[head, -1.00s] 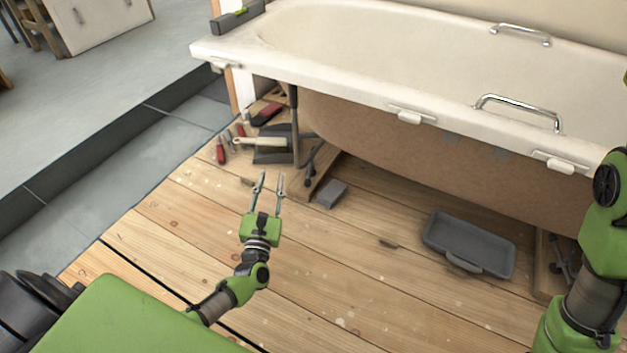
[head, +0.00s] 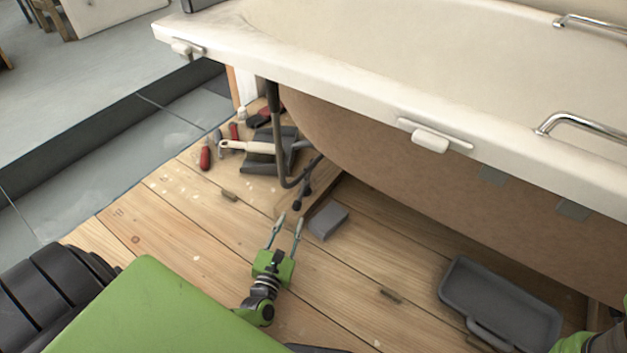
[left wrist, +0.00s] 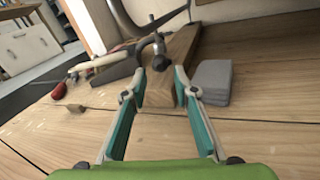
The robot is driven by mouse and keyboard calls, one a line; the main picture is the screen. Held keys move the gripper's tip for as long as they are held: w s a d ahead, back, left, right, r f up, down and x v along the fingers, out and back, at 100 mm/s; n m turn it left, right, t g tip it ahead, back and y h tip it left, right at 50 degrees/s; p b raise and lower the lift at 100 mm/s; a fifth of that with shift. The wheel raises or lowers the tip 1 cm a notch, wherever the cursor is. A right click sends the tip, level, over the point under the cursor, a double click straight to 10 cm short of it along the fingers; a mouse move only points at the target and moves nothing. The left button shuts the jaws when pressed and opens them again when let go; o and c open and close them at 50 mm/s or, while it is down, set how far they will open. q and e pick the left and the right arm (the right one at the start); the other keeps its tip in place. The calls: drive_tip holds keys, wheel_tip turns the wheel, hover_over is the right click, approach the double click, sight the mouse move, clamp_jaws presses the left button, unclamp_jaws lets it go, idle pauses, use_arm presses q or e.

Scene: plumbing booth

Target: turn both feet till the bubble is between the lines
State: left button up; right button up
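The white bathtub (head: 330,85) stands over the wooden floor. Its left foot (head: 302,192), dark and threaded-looking, stands on a wooden beam (head: 322,194); the foot also shows in the left wrist view (left wrist: 160,57), straight ahead of my fingers. My left gripper (head: 290,220) is open and empty, low over the floor and short of that foot. In the left wrist view its fingers (left wrist: 159,80) spread to either side of the beam's end. The spirit level (head: 200,4) is cut off at the top edge; its bubble cannot be seen. The right foot and my right gripper are out of view.
A grey block (head: 328,220) lies right of my left fingers, close by. A grey tray (head: 500,305) lies to the right. Hand tools (head: 205,158) and a dark pan with a pale-handled brush (head: 250,146) lie behind-left. A drain pipe (head: 274,120) hangs beside the foot.

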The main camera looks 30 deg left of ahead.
sight(303, 187)
use_arm(q)
drive_tip(key=shift+w+f, duration=0.1)
drive_tip(key=shift+w, duration=0.2)
drive_tip(key=b+x, duration=0.5)
drive_tip(key=x, duration=0.6)
drive_tip(key=shift+w+a+b, duration=0.2)
drive_tip(key=shift+w+b, duration=0.1)
drive_tip(key=shift+w, duration=0.05)
drive_tip(key=shift+w+a, duration=0.15)
drive_tip(key=shift+w, duration=0.5)
clamp_jaws()
